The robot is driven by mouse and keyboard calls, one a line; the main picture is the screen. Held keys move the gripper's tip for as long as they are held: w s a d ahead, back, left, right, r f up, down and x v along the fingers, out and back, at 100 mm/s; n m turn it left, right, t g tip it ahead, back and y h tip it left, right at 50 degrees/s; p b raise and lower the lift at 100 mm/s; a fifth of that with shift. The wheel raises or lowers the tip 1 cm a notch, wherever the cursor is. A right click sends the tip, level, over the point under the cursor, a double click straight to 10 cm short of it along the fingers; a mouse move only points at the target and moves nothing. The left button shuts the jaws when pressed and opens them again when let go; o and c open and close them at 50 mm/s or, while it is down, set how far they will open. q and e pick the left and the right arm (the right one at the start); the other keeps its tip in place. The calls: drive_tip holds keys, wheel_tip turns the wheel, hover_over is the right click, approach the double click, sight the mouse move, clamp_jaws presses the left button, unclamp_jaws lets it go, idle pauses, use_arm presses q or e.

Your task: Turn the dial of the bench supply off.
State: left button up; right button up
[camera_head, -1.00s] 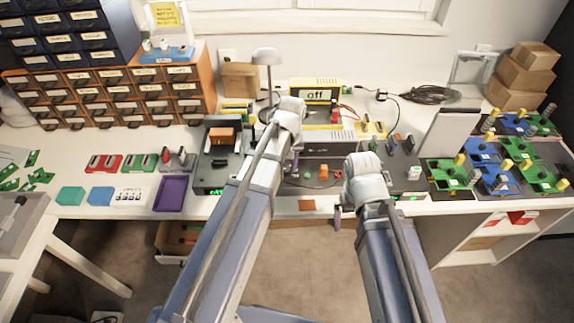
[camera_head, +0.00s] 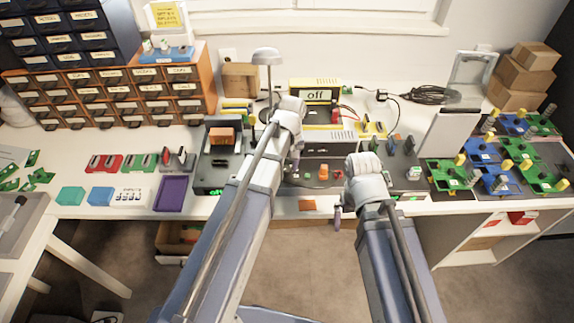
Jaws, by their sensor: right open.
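A yellow-framed unit, apparently the bench supply (camera_head: 315,91), stands at the back middle of the bench. Its display reads "off". I cannot make out its dial; my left wrist covers part of the area in front of it. My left gripper (camera_head: 295,158) hangs below that wrist, in front of the supply and over the middle of the bench. It is small and partly hidden, so I cannot tell its jaws' state. My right gripper (camera_head: 338,213) is open, low at the bench's front edge, well apart from the supply. Its wrist hides part of it.
A dark unit with an orange part (camera_head: 323,172) lies between my arms. A lamp (camera_head: 268,60) stands left of the supply. A grey upright panel (camera_head: 447,138) and several circuit boards (camera_head: 500,183) are at right. A purple tray (camera_head: 171,193) and drawer cabinets (camera_head: 110,97) are at left.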

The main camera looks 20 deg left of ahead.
sight(288, 168)
use_arm(q)
drive_tip(key=shift+o, duration=1.4)
drive_tip(key=shift+r, duration=0.15)
drive_tip(key=r+p, duration=0.3)
drive_tip(key=p, duration=0.1)
drive_tip(key=r+p, duration=0.4)
drive_tip(key=shift+w+d+r, duration=0.1)
drive_tip(key=shift+d+r, duration=0.1)
drive_tip(key=shift+r, duration=0.1)
drive_tip(key=shift+f, duration=0.2)
drive_tip(key=f+b, duration=0.3)
drive_tip(key=b, duration=0.1)
drive_tip(key=f+b, duration=0.4)
drive_tip(key=shift+a+f, duration=0.2)
drive_tip(key=shift+f, duration=0.1)
drive_tip(key=shift+r, duration=0.15)
